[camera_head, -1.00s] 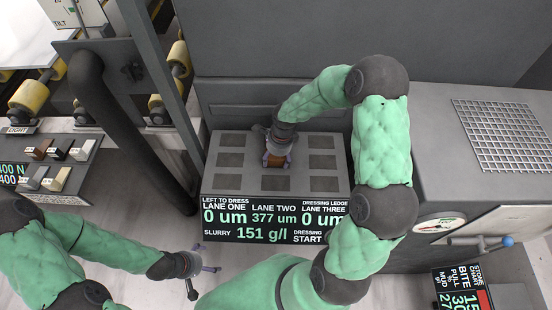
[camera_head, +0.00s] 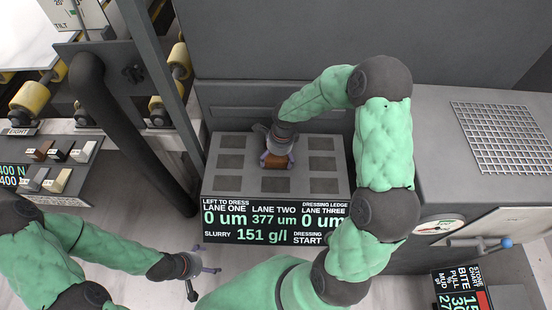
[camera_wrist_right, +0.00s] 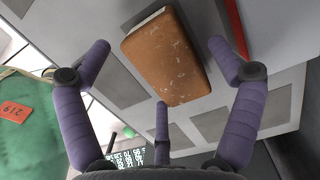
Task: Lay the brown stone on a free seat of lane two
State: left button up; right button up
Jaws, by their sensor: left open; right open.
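The brown stone (camera_head: 277,162) lies on the dressing ledge (camera_head: 213,170), at the middle seat of the centre column, lane two. In the right wrist view the brown stone (camera_wrist_right: 168,58) is a rounded, speckled block lying flat, with a pale edge along one side. My right gripper (camera_head: 278,156) is over it from behind, open, its fingers spread on either side and apart from the stone. The front seat (camera_head: 276,185) of lane two is bare; its back seat is hidden by my right arm. My left gripper (camera_head: 207,269) is open and empty, in front of the ledge.
A rack (camera_head: 55,165) with several small coloured samples stands at the left. A thick dark pipe (camera_head: 125,130) rises left of the ledge. A grey cabinet with a grate (camera_head: 500,135) and a gauge stands at the right. The lane one and three seats are bare.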

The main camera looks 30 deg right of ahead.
aim_at(280, 159)
notch_tip(280, 159, up, 11)
jog(key=d+p, duration=0.1)
jog(key=p, duration=0.2)
jog(key=shift+s, duration=0.4)
jog(key=shift+f, duration=0.15)
